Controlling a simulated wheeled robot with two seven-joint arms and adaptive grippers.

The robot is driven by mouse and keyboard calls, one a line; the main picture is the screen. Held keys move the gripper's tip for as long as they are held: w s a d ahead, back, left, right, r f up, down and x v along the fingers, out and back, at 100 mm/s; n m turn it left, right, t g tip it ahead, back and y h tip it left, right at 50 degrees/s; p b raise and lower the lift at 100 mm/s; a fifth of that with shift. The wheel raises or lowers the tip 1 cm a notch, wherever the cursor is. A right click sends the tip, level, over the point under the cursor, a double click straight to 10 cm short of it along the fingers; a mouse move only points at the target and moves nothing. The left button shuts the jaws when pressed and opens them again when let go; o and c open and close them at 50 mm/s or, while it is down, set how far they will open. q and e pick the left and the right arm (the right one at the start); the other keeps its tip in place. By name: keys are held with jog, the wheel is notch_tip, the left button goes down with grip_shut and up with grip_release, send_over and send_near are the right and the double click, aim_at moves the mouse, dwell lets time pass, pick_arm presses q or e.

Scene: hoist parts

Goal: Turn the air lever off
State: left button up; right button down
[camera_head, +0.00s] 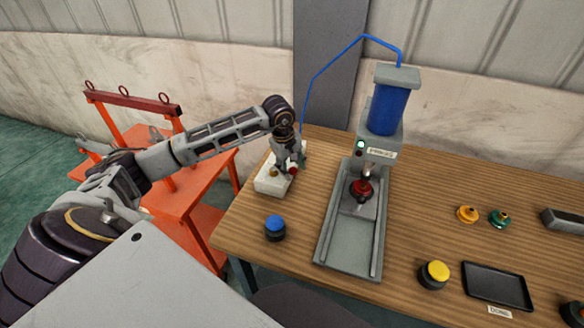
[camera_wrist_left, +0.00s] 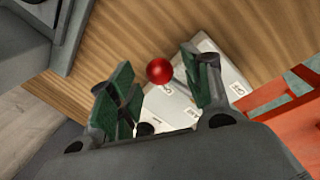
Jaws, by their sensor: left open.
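The air lever shows as a red ball knob (camera_head: 293,169) on a white box (camera_head: 266,184) at the back left of the table. In the left wrist view, the red knob (camera_wrist_left: 159,71) lies in the space between the two green-padded fingers, in front of the white box (camera_wrist_left: 172,108). My left gripper (camera_head: 291,161) is open and reaches down over the box; it also shows in the left wrist view (camera_wrist_left: 157,78). I cannot tell whether a finger touches the knob. The lever's stem is mostly hidden. The box's small labels are too small to read surely. My right gripper is not in view.
A press with a blue cylinder (camera_head: 388,110) and grey base (camera_head: 349,244) stands right of the box. A blue hose (camera_head: 333,58) rises behind. A blue button (camera_head: 275,226) stands in front. An orange frame (camera_head: 187,197) stands left of the table.

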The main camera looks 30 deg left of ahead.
pick_arm(q)
jog(key=shift+w+f, duration=0.1)
jog(key=shift+f, duration=0.35)
jog(key=shift+c, duration=0.5)
jog(key=shift+r, duration=0.2)
grip_shut()
